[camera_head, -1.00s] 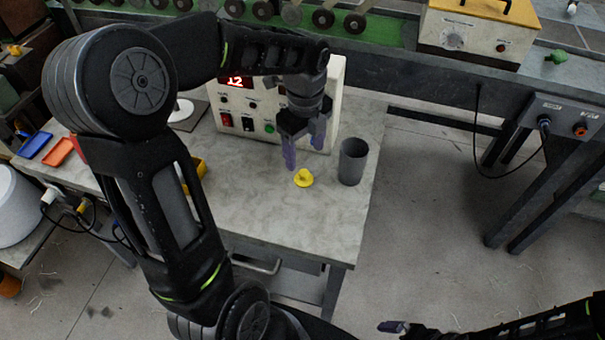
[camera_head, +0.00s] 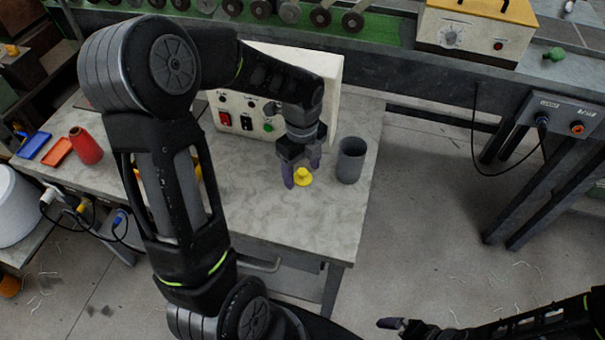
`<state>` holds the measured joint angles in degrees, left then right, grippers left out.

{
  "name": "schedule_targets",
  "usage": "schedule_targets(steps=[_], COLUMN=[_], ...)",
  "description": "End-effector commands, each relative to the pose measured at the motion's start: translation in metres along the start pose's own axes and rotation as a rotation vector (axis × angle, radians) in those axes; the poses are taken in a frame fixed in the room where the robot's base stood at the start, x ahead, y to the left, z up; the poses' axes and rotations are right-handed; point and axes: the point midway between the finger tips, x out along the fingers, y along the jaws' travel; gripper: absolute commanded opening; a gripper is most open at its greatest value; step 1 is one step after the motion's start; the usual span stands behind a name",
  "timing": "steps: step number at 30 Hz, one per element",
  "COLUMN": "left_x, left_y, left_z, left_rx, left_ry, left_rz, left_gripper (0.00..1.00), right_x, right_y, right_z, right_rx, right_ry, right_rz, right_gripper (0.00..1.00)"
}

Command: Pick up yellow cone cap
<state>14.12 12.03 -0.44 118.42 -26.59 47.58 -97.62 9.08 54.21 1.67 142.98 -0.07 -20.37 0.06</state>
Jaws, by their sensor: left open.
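The yellow cone cap (camera_head: 303,178) sits upright on the grey worktable (camera_head: 265,219), near its right side. My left gripper (camera_head: 302,174) is open and points down at the cap. One purple finger is just left of the cap, and the other shows behind it to the upper right. Whether either finger touches the cap cannot be told. My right gripper (camera_head: 392,324) is low in the picture, far from the table, with only a dark fingertip part showing.
A grey cup (camera_head: 351,160) stands just right of the cap. A white control box (camera_head: 335,92) stands behind the gripper. The table front is clear.

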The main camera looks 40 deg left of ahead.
Motion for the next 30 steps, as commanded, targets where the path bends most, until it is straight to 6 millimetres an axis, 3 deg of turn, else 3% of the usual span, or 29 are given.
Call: schedule_targets(steps=[18,30], left_x=[0.002,0.002], left_y=[-0.0003,-0.0003], left_z=[0.0002,0.0002], left_rx=[-0.001,-0.001], left_ry=[0.0,0.0], left_rz=[-0.001,-0.001], left_gripper=[0.67,0.35], right_x=[0.0,0.0], right_y=[0.0,0.0], right_z=[0.0,0.0], right_rx=[0.0,0.0], right_ry=[0.0,0.0], right_rz=[0.0,0.0], right_gripper=[1.0,1.0])
